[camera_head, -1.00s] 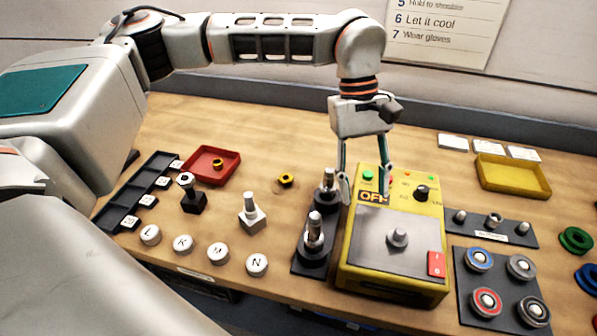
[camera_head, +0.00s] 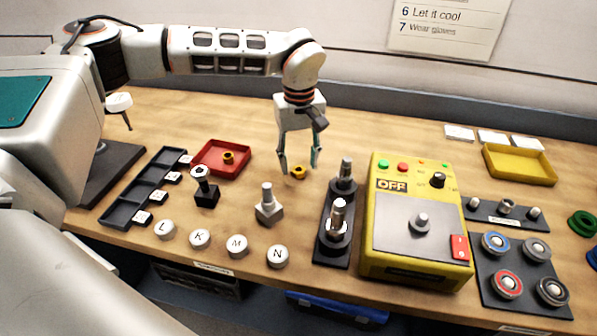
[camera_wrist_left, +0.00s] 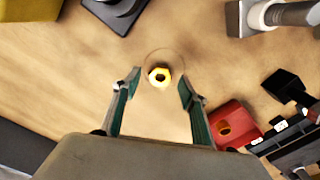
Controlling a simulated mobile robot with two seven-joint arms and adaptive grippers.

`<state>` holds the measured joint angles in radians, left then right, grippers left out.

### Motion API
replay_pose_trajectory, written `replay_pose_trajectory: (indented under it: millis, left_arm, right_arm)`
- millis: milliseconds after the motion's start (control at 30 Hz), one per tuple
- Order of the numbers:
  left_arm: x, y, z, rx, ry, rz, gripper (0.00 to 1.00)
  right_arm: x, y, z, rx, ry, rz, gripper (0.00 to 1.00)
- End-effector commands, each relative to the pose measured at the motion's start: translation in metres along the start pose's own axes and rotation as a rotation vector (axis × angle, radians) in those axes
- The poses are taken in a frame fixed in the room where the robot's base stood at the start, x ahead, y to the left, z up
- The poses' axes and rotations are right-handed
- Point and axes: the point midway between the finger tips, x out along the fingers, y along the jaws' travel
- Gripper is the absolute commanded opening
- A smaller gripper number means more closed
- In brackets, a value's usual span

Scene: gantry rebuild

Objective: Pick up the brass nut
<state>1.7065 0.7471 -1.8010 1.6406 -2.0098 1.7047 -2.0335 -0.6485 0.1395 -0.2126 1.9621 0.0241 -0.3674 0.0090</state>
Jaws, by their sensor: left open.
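A brass nut (camera_head: 298,172) lies flat on the wooden table, behind the grey block with a stud. A second brass nut (camera_head: 228,157) sits in the red tray. My right gripper is out of view.
The red tray (camera_head: 207,166) is left of the nut. The grey block with a stud (camera_head: 268,212) stands in front. A black plate with upright bolts (camera_head: 326,246) and the yellow box (camera_head: 381,255) are at the right. The table behind the nut is clear.

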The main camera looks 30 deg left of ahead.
Motion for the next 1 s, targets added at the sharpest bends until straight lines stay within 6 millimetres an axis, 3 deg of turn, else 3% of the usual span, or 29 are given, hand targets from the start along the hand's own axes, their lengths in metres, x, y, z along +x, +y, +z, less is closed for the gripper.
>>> replay_pose_trajectory:
  millis: [133, 367, 400, 533, 567, 1000]
  left_arm:
    - [0.0146, -0.0004, -0.0001, -0.001, -0.001, 0.000, 0.43]
    - [0.0161, -0.0001, -0.0002, 0.000, 0.000, 0.001, 0.43]
    - [0.0161, -0.0001, -0.0002, 0.000, 0.000, 0.001, 0.40]
    - [0.0161, -0.0001, -0.0002, 0.000, 0.000, 0.001, 0.07]
    - [0.0160, -0.0001, -0.0002, 0.000, 0.000, 0.001, 0.02]
    - [0.0108, 0.0001, -0.0004, -0.001, 0.000, 0.002, 0.02]
  right_arm:
    - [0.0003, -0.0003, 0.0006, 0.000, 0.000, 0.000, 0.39]
    - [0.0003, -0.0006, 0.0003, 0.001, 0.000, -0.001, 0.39]
    - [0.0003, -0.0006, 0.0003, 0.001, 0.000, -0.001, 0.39]
    - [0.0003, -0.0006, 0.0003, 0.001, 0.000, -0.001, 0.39]
    - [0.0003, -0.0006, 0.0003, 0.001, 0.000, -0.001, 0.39]
    - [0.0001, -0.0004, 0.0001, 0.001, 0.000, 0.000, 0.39]
